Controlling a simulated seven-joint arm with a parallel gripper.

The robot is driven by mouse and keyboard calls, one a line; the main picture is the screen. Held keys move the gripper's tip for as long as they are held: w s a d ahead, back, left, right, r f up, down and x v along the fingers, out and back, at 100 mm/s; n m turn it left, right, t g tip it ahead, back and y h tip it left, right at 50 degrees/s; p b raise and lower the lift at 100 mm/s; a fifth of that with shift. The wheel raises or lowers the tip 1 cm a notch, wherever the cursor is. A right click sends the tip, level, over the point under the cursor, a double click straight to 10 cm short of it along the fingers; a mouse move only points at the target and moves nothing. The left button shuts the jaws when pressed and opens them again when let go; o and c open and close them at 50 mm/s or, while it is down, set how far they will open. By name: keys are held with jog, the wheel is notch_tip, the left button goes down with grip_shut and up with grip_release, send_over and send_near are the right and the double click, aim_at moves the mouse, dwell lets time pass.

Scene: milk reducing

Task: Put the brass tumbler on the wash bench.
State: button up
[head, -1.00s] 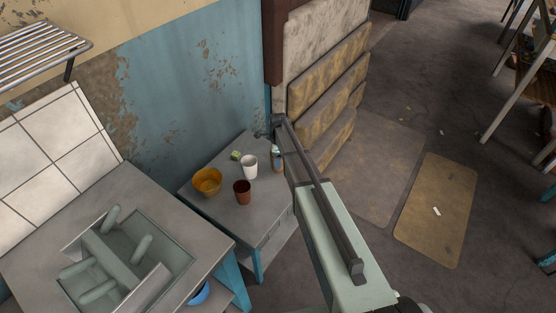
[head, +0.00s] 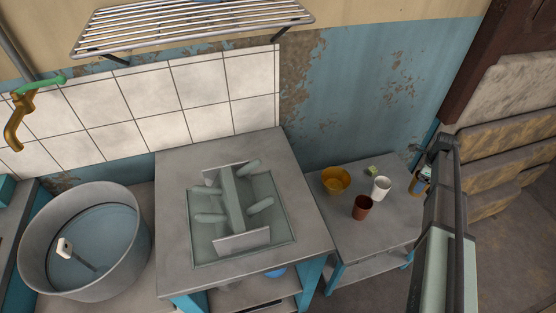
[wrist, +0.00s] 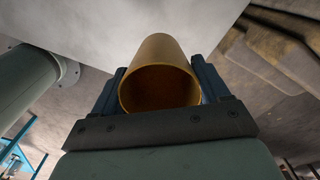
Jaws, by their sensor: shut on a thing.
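The brass tumbler (wrist: 157,52) is a yellow-brown cylinder between the two fingers of my gripper (wrist: 158,78) in the wrist view, its open mouth facing the camera. In the head view my gripper (head: 422,178) is at the right, beside the right edge of the small side table; the tumbler there is mostly hidden by the fingers. A grey bench (head: 180,240) with a sunken basin stands left of the side table, well away from my gripper; I take it as the wash bench.
The side table (head: 350,245) holds an orange bowl (head: 336,181), a white cup (head: 381,188), a red-brown cup (head: 362,208) and a small green thing (head: 373,170). A pronged rack (head: 235,200) fills the basin. A round metal tub (head: 137,250) stands left. A wire shelf (head: 190,25) hangs above.

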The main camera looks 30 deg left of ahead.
jog(key=n, duration=0.1)
jog(key=s+r+n, duration=0.1)
jog(key=n, duration=0.1)
jog(key=s+n, duration=0.1)
jog(key=n, duration=0.1)
jog(key=shift+s+d+r, duration=0.1)
jog(key=shift+s+r, duration=0.15)
jog(key=shift+r, duration=0.05)
jog(key=s+a+r+n, duration=0.2)
jog(key=s+r+n, duration=0.3)
jog(key=r+n, duration=0.3)
jog(key=s+a+r+n, duration=0.2)
jog(key=s+r+n, duration=0.35)
jog(key=r, duration=0.45)
jog(key=s+a+r, duration=0.2)
jog(key=a, duration=1)
jog(key=s+a+r+m, duration=0.1)
jog(key=s+a+r, duration=0.1)
jog(key=a, duration=1.1)
jog(key=s+a+r, duration=0.2)
jog(key=a, duration=1)
jog(key=s+a+r+m, duration=0.1)
jog(key=s+a+r, duration=0.1)
jog(key=s+a, duration=1.2)
jog(key=s+a+r+m, duration=0.2)
jog(key=s+a, duration=1.1)
jog(key=a, duration=0.4)
jog(key=shift+n, duration=0.25)
notch_tip(320, 180, down, 10)
jog(key=shift+r, duration=0.25)
